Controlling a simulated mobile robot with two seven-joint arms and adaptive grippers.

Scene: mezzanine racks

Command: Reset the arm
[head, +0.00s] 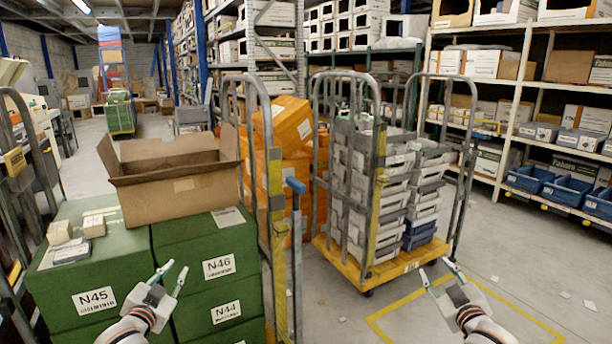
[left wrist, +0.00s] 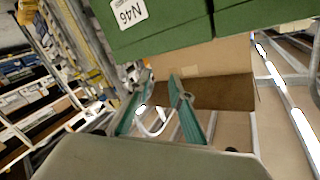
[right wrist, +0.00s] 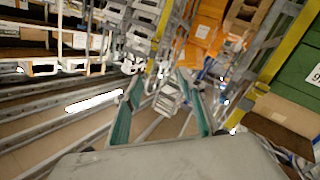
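My left gripper (head: 172,277) is in the lower left of the head view, in front of the green boxes. Its fingers are spread with nothing between them, and they also show apart in the left wrist view (left wrist: 160,108). My right gripper (head: 440,274) is at the lower right of the head view, over open floor. Its fingers are also spread and empty, as the right wrist view (right wrist: 165,108) shows. Neither gripper touches anything that I can see.
Green boxes (head: 205,247) carry an open cardboard box (head: 185,187) and small boxes (head: 72,252) at the left. A cage trolley (head: 360,290) with stacked grey trays stands in the middle, orange crates (head: 290,128) beside it. Shelving (head: 522,85) lines the right.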

